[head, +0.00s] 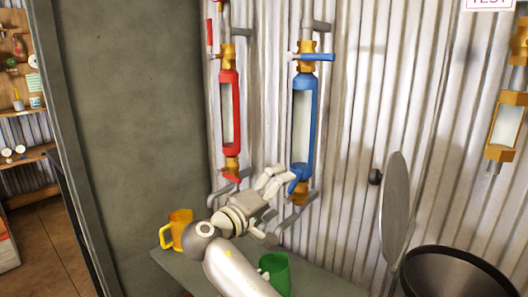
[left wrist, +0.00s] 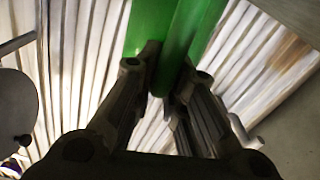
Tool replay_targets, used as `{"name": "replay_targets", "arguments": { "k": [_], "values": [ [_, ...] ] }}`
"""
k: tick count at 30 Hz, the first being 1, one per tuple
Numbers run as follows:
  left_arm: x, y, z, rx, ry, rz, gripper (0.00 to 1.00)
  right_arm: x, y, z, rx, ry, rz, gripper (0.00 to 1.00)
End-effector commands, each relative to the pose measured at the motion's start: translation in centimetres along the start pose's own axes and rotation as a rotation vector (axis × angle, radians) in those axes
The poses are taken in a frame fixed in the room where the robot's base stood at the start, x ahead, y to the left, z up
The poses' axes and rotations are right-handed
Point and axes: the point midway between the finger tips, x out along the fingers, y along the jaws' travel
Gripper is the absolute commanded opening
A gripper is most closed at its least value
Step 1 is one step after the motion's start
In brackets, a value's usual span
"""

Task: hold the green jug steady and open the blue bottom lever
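The green jug (head: 276,274) stands at the shelf's front, below the blue riser, partly hidden by my pale arm. In the left wrist view my left gripper (left wrist: 170,72) has its fingers on both sides of the jug's upright green handle (left wrist: 178,45), closed on it. In the head view that gripper is mostly hidden behind the arm. The blue bottom lever (head: 293,186) is at the foot of the blue riser (head: 313,125). Another pale gripper, by its place my right one (head: 273,181), has its fingertips just left of this lever. Contact and finger gap are unclear.
A red riser (head: 229,110) with a red bottom lever (head: 230,178) stands to the left. A yellow jug (head: 180,230) stands on the shelf (head: 325,283). A round grey plate (head: 396,205) and a dark bin (head: 455,275) are at right. A grey partition (head: 125,130) bounds the left.

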Motion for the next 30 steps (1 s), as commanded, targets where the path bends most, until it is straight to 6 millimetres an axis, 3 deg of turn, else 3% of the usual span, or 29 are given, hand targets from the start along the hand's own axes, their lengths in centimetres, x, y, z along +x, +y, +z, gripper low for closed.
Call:
{"name": "replay_targets", "arguments": {
  "k": [1,7,20,30],
  "values": [
    [-0.1,-0.1,0.5,-0.003,-0.008,-0.003,0.13,0.0,0.0,0.0,0.0,0.0,0.0,1.0],
    [-0.1,-0.1,0.3,-0.002,-0.005,-0.002,0.39,0.0,0.0,0.0,0.0,0.0,0.0,1.0],
    [-0.7,-0.1,0.1,0.0,-0.002,-0.001,0.39,0.0,0.0,0.0,0.0,0.0,0.0,1.0],
    [-6.7,-0.1,0.2,0.0,-0.005,-0.002,0.39,0.0,0.0,0.0,0.0,0.0,0.0,1.0]
  ]
}}
